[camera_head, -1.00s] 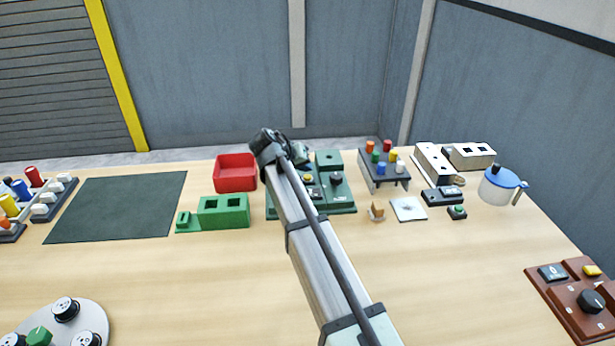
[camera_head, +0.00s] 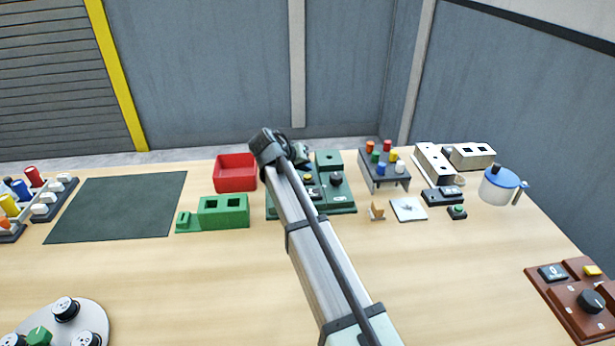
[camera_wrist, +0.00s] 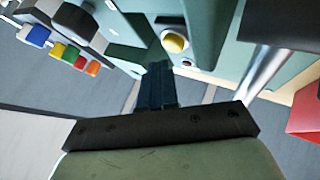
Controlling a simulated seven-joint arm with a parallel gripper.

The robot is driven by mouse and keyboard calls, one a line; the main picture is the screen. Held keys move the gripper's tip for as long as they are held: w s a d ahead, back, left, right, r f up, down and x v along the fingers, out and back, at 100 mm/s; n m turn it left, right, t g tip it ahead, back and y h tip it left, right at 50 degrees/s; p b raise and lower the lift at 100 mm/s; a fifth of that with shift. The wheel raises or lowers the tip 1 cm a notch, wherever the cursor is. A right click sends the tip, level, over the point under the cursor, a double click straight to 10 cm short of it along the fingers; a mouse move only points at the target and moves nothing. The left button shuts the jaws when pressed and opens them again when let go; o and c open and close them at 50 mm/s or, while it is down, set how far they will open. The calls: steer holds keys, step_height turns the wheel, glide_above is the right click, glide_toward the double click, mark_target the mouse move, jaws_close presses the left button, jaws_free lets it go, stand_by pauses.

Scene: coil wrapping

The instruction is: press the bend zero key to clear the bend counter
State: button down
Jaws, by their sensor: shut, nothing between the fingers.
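The green machine (camera_head: 340,196) stands at the back middle of the table, partly hidden behind my arm. It carries a black knob (camera_head: 336,179) and a yellow button (camera_head: 309,179). In the wrist view the yellow button (camera_wrist: 174,42) sits in a pale round collar on the green panel. My gripper (camera_wrist: 158,68) is shut and empty, with its dark fingers close to the button in the picture; I cannot tell whether they touch it. In the head view my arm hides the fingertips. No lettering is readable, so I cannot tell which control is the bend zero key.
A red bin (camera_head: 235,185) and a green block with square holes (camera_head: 223,212) stand left of the machine. A rack with coloured pegs (camera_head: 383,174) is close on its right. A brown panel (camera_head: 570,310) with another yellow button lies at the far right.

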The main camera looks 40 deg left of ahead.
mark_target(304, 179)
steer(key=shift+f, duration=0.5)
steer(key=shift+s+d+f, duration=0.1)
steer(key=shift+s+f, duration=0.05)
steer(key=shift+f, duration=0.7)
stand_by(1.2)
steer(key=shift+r, duration=0.15)
steer(key=shift+s+a+r, duration=0.15)
steer(key=shift+a+r, duration=0.1)
steer(key=shift+r, duration=0.7)
steer(key=shift+w+r, duration=0.1)
steer(key=shift+w, duration=0.1)
step_height(304, 179, up, 5)
steer(key=shift+f, duration=0.1)
